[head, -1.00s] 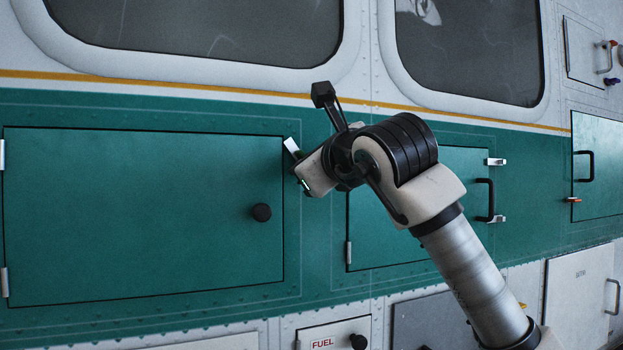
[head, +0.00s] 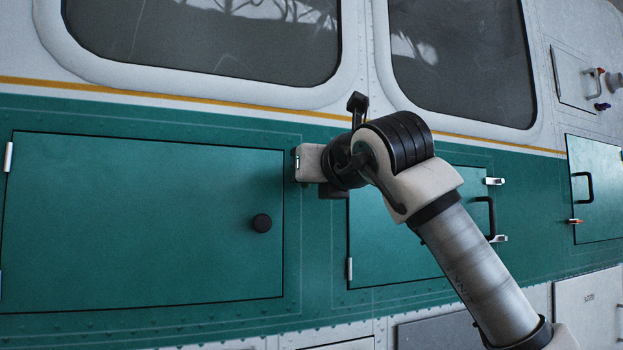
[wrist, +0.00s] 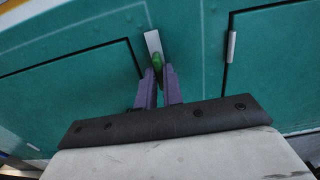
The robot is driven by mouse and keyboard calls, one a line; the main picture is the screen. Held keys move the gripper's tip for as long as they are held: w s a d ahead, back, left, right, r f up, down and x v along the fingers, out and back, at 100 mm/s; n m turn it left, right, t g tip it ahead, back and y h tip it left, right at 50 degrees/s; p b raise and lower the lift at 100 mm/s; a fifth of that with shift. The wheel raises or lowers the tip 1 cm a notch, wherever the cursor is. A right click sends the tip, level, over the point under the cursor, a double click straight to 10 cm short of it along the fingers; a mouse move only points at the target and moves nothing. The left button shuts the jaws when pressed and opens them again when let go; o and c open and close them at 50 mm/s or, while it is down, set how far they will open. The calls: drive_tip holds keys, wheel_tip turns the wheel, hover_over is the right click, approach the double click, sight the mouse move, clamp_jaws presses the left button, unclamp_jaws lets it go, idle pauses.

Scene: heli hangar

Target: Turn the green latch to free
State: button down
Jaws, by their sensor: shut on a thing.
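The green latch (wrist: 158,63) shows in the wrist view between my two purple fingers. A pale metal plate (wrist: 153,43) extends beyond its green grip, slightly tilted in that view. My gripper (wrist: 159,82) is shut on the green grip. In the head view my gripper's pale body (head: 309,163) lies beside the upper right corner of the large green door (head: 140,220). The fingertips and the latch are hidden there behind the gripper and wrist.
A smaller green door (head: 400,245) with a black handle (head: 486,216) and silver catches lies partly behind my arm. Another green door (head: 597,190) is at the far right. Windows (head: 200,35) are above.

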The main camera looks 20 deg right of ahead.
idle(0.4)
drive_tip(key=c, duration=1.5)
unclamp_jaws()
drive_tip(key=s+b, duration=0.1)
drive_tip(key=s, duration=0.3)
drive_tip(key=s+b, duration=0.1)
drive_tip(key=s, duration=0.4)
drive_tip(key=s+b, duration=0.1)
drive_tip(key=s, duration=0.4)
drive_tip(key=shift+d, duration=0.25)
drive_tip(key=shift+w, duration=0.1)
